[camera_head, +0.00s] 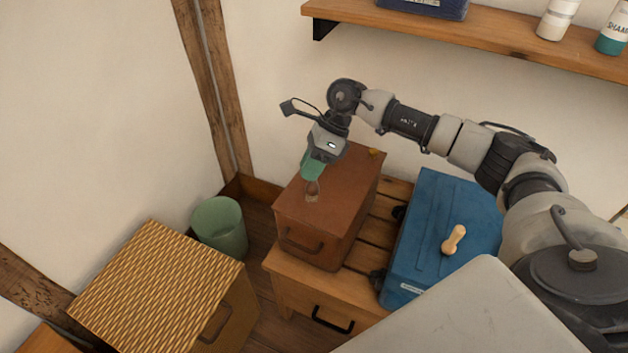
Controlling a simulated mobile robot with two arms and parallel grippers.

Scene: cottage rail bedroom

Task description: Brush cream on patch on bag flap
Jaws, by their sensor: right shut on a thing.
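The brown bag (345,190) stands on a small wooden table, with a dark handle on its front side. My right gripper (312,172) comes in from the right and points down over the left part of the bag's top flap. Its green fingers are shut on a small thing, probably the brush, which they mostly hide. A small brownish spot (312,190) shows directly under the fingertips; I cannot tell whether it is the brush tip or the patch, or whether the two touch. No cream can be made out. My left gripper is not in view.
A blue case (430,215) with a tan wooden peg-like thing (454,239) on it lies right of the bag. A green bin (220,228) and a woven-topped box (155,285) stand at the left. A wall shelf (480,35) holds bottles.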

